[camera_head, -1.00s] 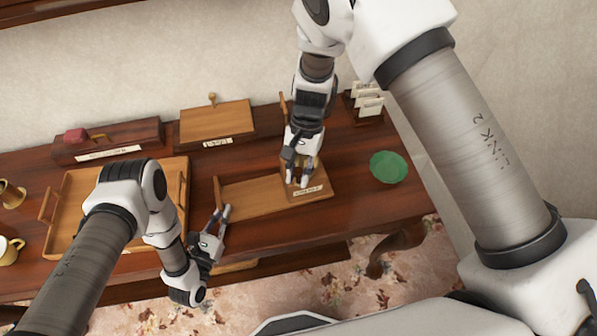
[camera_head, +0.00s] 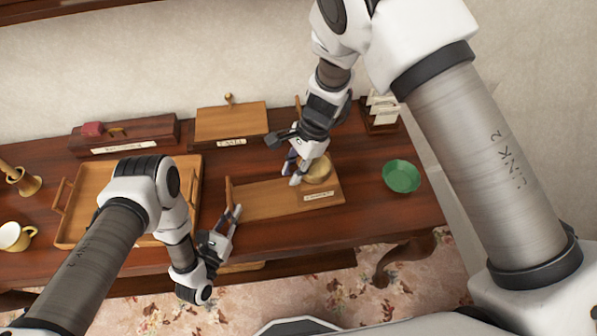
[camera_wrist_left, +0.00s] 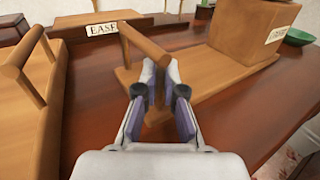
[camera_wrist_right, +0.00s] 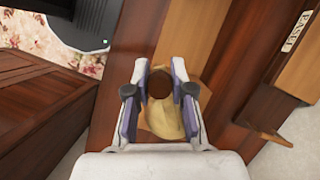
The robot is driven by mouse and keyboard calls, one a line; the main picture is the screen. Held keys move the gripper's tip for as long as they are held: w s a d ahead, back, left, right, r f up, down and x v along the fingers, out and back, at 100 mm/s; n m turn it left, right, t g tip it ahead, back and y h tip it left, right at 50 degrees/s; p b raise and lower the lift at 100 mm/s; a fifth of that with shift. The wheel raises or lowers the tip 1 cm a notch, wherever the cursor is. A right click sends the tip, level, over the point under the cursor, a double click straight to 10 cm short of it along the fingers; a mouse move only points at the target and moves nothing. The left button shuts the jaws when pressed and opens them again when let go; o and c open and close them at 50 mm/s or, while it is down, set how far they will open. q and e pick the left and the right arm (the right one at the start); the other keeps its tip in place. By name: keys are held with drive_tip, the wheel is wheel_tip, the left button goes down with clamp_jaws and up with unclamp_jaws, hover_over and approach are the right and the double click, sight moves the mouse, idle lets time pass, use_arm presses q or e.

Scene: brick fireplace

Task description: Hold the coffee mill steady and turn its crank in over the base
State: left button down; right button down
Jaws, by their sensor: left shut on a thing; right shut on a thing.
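The coffee mill (camera_head: 320,194) is a wooden box with a brass dome (camera_head: 318,167) on top and a label in front. It stands at the right end of a flat wooden base board (camera_head: 265,198). At the board's left end is an upright wooden handle (camera_wrist_left: 146,42). My left gripper (camera_head: 236,212) is shut on this handle, as the left wrist view shows. My right gripper (camera_head: 292,172) points down at the dome's left side. In the right wrist view it is shut on the dark brown crank knob (camera_wrist_right: 160,86), above the brass dome (camera_wrist_right: 172,118). The crank arm is mostly hidden.
A green bowl (camera_head: 401,177) stands right of the mill and a letter rack (camera_head: 382,112) behind it. A wooden tray (camera_head: 72,230) lies on the left. A labelled box (camera_head: 231,124) and a long box (camera_head: 124,133) stand along the back. The table's front edge is close to my left gripper.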

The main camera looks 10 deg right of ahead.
drive_tip(key=shift+w+a+m, duration=0.15)
drive_tip(key=shift+w+m, duration=0.1)
drive_tip(key=shift+m, duration=0.15)
drive_tip(key=c, duration=1)
unclamp_jaws()
